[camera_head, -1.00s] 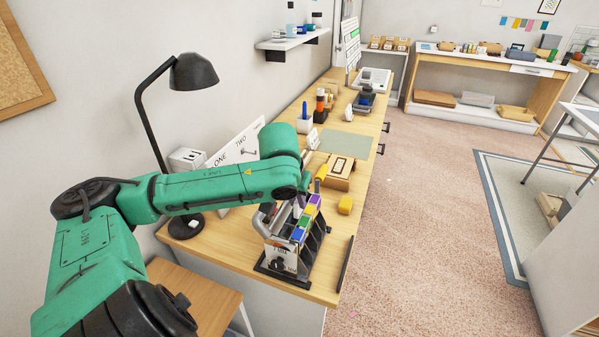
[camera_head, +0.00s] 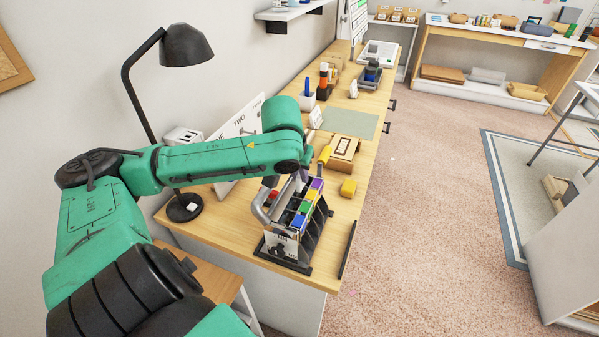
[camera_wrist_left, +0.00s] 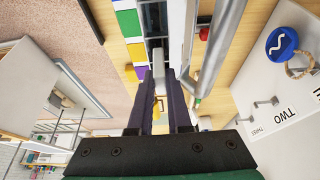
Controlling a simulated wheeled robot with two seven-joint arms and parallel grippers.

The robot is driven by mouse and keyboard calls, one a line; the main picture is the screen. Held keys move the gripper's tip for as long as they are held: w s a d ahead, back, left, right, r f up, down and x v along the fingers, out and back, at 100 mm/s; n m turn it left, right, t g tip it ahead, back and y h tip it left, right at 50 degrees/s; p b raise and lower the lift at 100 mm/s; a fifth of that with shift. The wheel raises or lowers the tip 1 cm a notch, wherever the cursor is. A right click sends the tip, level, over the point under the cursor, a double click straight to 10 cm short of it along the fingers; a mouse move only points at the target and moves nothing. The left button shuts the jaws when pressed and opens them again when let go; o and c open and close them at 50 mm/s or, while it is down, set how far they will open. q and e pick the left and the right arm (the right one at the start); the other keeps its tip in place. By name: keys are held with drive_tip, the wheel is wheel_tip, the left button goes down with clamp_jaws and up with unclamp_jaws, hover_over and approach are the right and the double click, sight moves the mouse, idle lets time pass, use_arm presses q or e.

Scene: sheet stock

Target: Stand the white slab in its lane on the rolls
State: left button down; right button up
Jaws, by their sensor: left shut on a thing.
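A narrow white strip, which looks like the edge of the white slab (camera_wrist_left: 181,38), runs from the fingertips. In the head view my forearm hides most of the gripper and the slab, over the back of the rack. The dark rack (camera_head: 284,262) stands on the desk with blue, green, yellow and purple blocks along its top and a grey tube at its left. In the wrist view a dark lane (camera_wrist_left: 155,18) lies beside the white strip. I cannot tell whether the slab touches the rolls. My right gripper is not in view.
A black lamp (camera_head: 186,46) and a white sign (camera_head: 238,125) stand left of the rack.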

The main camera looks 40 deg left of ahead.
use_arm(q)
drive_tip(key=shift+f, duration=0.25)
drive_tip(key=shift+s+f+b, duration=0.1)
drive_tip(key=shift+f+b, duration=0.65)
drive_tip(key=shift+f, duration=0.45)
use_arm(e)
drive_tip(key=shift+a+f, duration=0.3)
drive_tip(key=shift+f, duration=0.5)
use_arm(q)
drive_tip(key=shift+c, duration=1.5)
unclamp_jaws()
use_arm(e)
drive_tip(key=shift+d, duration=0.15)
